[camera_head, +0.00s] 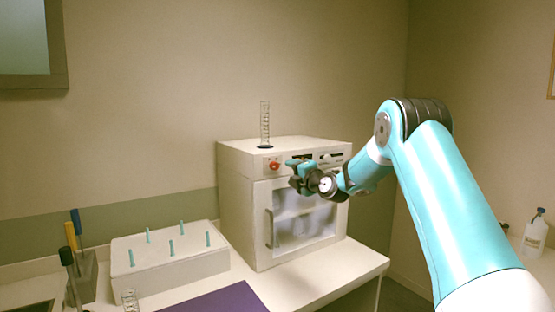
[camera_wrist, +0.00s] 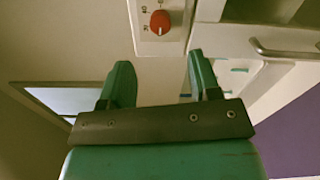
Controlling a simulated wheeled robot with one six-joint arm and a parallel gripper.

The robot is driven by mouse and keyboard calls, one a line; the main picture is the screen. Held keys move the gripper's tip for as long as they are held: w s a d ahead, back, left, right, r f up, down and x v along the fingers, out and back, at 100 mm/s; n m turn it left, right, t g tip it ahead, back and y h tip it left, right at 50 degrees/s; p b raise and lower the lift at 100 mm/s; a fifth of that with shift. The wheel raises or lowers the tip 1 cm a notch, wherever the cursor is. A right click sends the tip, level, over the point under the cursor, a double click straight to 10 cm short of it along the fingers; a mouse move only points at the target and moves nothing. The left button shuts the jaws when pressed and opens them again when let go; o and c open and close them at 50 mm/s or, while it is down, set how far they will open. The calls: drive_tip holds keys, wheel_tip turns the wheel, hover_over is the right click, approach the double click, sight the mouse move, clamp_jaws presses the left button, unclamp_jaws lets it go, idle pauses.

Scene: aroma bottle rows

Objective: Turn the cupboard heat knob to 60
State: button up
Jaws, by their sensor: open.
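The heat knob (camera_head: 270,166) is a small red dial on the upper left of the white cupboard's (camera_head: 235,205) front. My gripper (camera_head: 293,166) is in front of the cupboard's upper panel, just right of the knob in the head view. In the wrist view its two green fingers (camera_wrist: 160,68) are spread and empty. The knob lies beyond the fingertips, roughly in line with the gap, with no contact visible.
A glass cylinder (camera_head: 265,126) stands on top of the cupboard. The door handle (camera_head: 270,228) is below the knob. A white block with teal pegs (camera_head: 170,272) and a purple mat (camera_head: 222,300) lie on the table at left. A bottle (camera_head: 535,232) stands far right.

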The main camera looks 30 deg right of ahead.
sight(276, 167)
drive_tip(key=w+p, duration=0.4)
drive_tip(key=w, duration=0.5)
drive_tip(key=shift+w+a, duration=0.15)
drive_tip(key=c, duration=0.9)
